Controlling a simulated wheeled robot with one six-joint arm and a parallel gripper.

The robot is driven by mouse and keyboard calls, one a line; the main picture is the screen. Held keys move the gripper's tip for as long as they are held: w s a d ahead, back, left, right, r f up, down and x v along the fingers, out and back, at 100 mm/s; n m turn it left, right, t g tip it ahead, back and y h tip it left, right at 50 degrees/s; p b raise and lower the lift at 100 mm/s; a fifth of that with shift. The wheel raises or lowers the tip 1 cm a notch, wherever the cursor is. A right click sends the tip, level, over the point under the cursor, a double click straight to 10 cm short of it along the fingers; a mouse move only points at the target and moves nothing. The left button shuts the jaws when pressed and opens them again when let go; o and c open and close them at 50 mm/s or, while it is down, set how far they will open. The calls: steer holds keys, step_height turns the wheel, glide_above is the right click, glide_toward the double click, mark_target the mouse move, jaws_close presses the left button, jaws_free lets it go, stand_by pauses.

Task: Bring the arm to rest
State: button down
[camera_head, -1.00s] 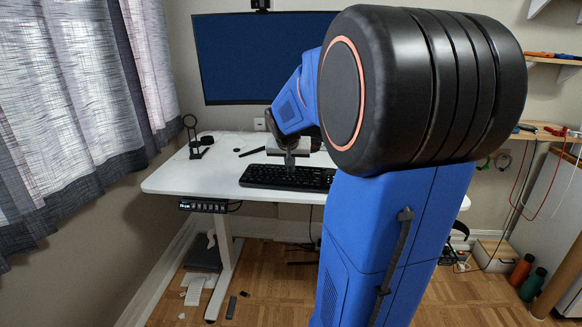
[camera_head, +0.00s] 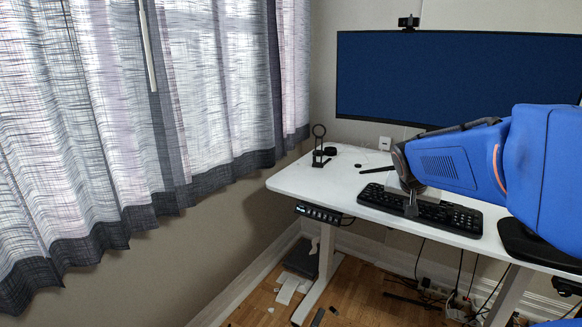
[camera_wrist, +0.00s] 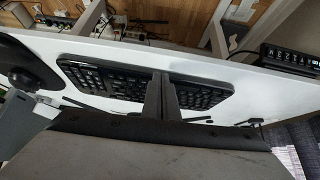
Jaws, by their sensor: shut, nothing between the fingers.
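My gripper (camera_head: 411,210) points down over the black keyboard (camera_head: 448,216) on the white standing desk (camera_head: 300,178). Its fingers are together with nothing between them. In the wrist view my gripper (camera_wrist: 163,76) shows as two closed grey fingers in front of the keyboard (camera_wrist: 205,97). I cannot tell whether the fingertips touch the keys. My blue arm reaches in from the right and hides part of the desk and the monitor's lower edge.
A large monitor (camera_head: 450,80) with a webcam (camera_head: 408,22) stands behind. A black stand (camera_head: 319,150) is at the desk's left end. A height control panel (camera_head: 318,214) hangs under the front edge. Curtains (camera_head: 110,130) fill the left. Cables hang below the desk.

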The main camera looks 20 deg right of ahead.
steer(key=s+a+f+n+y, duration=0.2)
steer(key=s+a+n, duration=0.2)
steer(key=s+a, duration=0.4)
steer(key=s+a+f+n+y, duration=0.2)
steer(key=s+a+n, duration=0.3)
steer(key=a, duration=1.1)
steer(key=s+y, duration=0.1)
steer(key=s, duration=0.2)
steer(key=shift+s+a+f+n, duration=0.3)
steer(key=shift+s+f, duration=0.1)
